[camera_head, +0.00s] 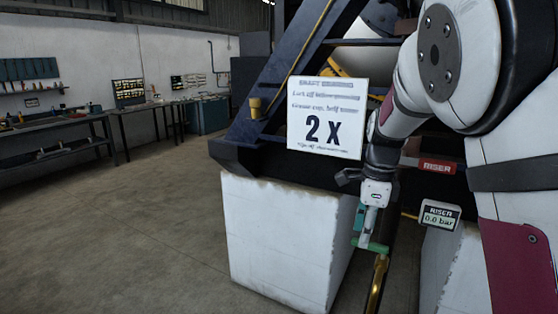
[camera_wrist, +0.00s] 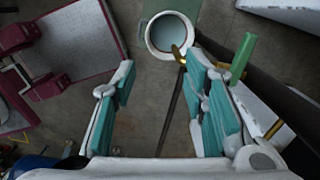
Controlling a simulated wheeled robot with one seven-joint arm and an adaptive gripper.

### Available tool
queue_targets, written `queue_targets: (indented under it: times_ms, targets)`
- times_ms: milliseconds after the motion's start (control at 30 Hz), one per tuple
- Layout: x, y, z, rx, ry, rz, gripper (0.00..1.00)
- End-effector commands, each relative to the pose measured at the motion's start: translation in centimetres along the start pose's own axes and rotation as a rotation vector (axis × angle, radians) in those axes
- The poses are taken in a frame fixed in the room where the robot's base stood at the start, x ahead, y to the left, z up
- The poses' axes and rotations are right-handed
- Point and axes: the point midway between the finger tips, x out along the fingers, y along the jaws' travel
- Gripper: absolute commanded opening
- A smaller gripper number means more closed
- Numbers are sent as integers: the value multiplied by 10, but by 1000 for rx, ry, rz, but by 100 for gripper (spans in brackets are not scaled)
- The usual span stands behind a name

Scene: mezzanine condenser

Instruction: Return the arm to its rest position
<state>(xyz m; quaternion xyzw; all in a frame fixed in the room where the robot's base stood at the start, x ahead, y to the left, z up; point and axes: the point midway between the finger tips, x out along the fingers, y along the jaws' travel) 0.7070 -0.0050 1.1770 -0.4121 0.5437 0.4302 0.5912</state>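My arm reaches down from the right side of the head view, in front of the dark blue frame. My gripper (camera_head: 366,222) is low, beside a white plinth. In the wrist view my gripper (camera_wrist: 160,80) has its two teal-padded fingers wide apart, with nothing held between them. A green handle (camera_head: 372,248) is close to the fingertips in the head view. The green handle (camera_wrist: 243,58) appears just outside the right finger in the wrist view; I cannot tell whether they touch. A brass pipe (camera_head: 377,285) runs down below the handle.
A white plinth (camera_head: 275,240) carries the dark blue frame (camera_head: 290,75) and a "2 X" sign (camera_head: 325,118). A round white container (camera_wrist: 172,35) stands below the gripper. Open floor (camera_head: 140,230) lies left; workbenches (camera_head: 60,140) line the wall.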

Motion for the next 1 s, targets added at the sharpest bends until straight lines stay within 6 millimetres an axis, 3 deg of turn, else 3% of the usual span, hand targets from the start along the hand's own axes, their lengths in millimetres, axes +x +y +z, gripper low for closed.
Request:
queue_targets:
  times_ms: [267, 600, 800, 1000]
  targets:
    - [-39, 39, -11, -268, -68, -49, 40]
    - [-97, 130, -31, -875, -72, -215, 40]
    - [-113, 187, -44, -1249, 29, -318, 40]
    - [-114, 236, -58, -1590, 199, -380, 40]
